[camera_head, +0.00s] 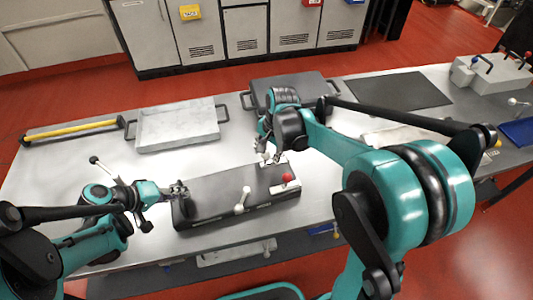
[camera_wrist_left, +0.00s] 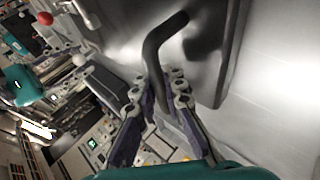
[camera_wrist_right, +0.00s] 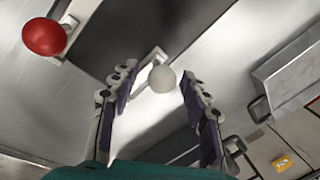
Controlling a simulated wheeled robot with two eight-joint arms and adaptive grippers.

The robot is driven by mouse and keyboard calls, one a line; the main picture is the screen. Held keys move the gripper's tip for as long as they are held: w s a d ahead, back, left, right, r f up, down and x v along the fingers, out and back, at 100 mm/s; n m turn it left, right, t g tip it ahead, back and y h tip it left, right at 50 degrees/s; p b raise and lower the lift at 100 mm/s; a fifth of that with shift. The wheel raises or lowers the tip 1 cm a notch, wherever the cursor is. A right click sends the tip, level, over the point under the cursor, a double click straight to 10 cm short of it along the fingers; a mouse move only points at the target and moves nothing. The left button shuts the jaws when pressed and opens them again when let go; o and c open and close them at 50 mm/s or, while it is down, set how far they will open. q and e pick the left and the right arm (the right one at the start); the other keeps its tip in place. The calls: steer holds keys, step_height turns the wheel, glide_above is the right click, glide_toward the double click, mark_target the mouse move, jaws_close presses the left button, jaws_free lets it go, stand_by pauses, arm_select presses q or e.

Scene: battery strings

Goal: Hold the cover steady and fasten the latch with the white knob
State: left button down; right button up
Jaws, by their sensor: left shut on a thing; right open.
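The dark cover (camera_head: 215,192) lies on the steel table, with a bent black handle (camera_wrist_left: 158,45) at its left end. My left gripper (camera_head: 180,190) is shut on that handle, also seen in the left wrist view (camera_wrist_left: 165,98). The white knob (camera_wrist_right: 162,78) sits on a pale latch at the cover's far edge. My right gripper (camera_wrist_right: 155,88) is open around it, fingers on either side with gaps showing. In the head view the right gripper (camera_head: 268,156) partly hides the knob and latch.
A red knob (camera_head: 288,178) stands at the cover's right end, and a white lever (camera_head: 242,202) at its front. A grey tray (camera_head: 178,142), a yellow-handled bar (camera_head: 75,131) and a dark case (camera_head: 290,88) lie behind. A black mat (camera_head: 400,90) is at back right.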

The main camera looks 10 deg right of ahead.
arm_select(q)
steer(key=shift+a+f, duration=0.15)
arm_select(e)
steer(key=shift+f, duration=0.25)
steer(key=shift+c, duration=0.2)
jaws_close()
steer(key=shift+w+d, duration=0.1)
steer(key=shift+d, duration=1.75)
steer(key=shift+o, duration=0.2)
jaws_free()
step_height(320, 180, up, 12)
steer(key=s+d, duration=0.1)
steer(key=s, duration=0.1)
steer(key=shift+d, duration=0.25)
